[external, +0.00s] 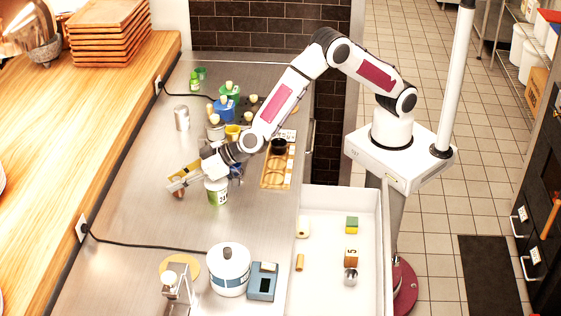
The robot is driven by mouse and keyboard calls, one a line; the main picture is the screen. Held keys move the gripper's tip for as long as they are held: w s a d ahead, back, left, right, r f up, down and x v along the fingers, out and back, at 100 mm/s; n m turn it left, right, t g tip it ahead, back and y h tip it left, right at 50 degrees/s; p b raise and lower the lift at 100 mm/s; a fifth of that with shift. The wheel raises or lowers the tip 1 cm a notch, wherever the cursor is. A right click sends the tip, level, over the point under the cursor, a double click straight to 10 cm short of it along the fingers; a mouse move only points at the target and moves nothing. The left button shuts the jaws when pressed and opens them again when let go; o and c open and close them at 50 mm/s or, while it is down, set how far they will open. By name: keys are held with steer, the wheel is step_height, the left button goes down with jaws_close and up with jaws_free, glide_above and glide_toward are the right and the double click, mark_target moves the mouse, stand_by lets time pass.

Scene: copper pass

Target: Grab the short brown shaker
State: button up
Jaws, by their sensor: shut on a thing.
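My gripper (180,184) is at the left end of my arm, low over the steel counter. It is shut on a small brown thing (178,194), which looks like the short brown shaker. Only its lower part shows beneath the fingers, and the rest is hidden. I cannot tell whether it touches the counter.
A green and white can (217,194) stands just right of my gripper. A silver can (182,118) and several colourful containers stand farther back. A wooden tray (274,180) lies to the right. A white pot (229,270) and a white bin (333,199) are nearer the front.

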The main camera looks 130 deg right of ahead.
mark_target(177, 178)
steer(key=shift+r, duration=4.55)
